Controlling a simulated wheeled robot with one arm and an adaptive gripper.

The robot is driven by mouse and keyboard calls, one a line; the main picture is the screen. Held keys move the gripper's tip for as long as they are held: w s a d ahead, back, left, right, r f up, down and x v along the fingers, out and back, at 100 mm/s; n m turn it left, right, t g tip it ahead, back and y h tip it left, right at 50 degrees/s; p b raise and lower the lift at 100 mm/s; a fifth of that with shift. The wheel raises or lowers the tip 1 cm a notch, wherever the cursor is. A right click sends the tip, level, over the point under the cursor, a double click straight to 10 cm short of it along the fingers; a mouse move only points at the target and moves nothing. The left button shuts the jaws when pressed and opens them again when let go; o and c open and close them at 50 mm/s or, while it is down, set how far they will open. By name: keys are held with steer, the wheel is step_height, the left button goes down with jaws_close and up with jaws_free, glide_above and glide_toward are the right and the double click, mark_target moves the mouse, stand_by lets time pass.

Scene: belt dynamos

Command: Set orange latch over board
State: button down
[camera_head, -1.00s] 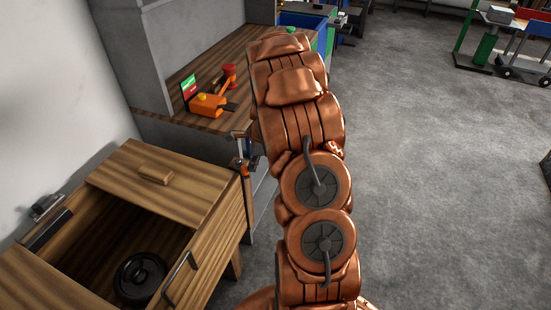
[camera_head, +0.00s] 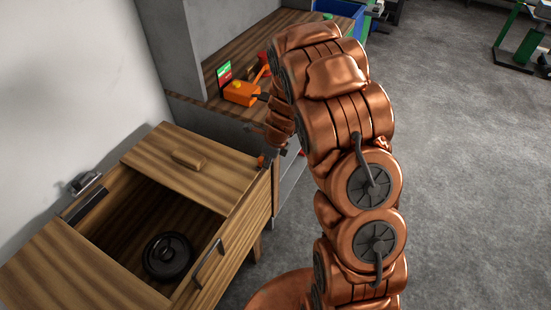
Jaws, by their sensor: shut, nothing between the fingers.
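The orange latch (camera_head: 242,92) sits on the brown wooden board (camera_head: 215,76) of the grey bench. A red end (camera_head: 264,58) shows near the lever, partly behind my arm. A small green and red panel (camera_head: 224,74) stands upright behind the latch. My gripper (camera_head: 256,127) shows only in part, left of my copper arm, low in front of the bench edge. It is shut and empty, below and right of the latch and apart from it.
A wooden cabinet (camera_head: 236,262) with an open top stands at lower left. A black round weight (camera_head: 168,256) lies inside. A grey wall panel (camera_head: 178,50) rises left of the board. A blue bin (camera_head: 340,10) is beyond the bench.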

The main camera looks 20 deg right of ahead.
steer(key=shift+w+a+r, duration=0.1)
steer(key=shift+w+a, duration=0.1)
steer(key=shift+a, duration=0.05)
stand_by(0.5)
steer(key=s+d+r+b, duration=0.2)
steer(key=s+r, duration=0.4)
steer(key=r, duration=0.3)
steer(key=shift+s+d+r+b, duration=0.15)
steer(key=shift+d+r+b, duration=0.15)
steer(key=shift+b, duration=0.05)
stand_by(0.3)
stand_by(0.5)
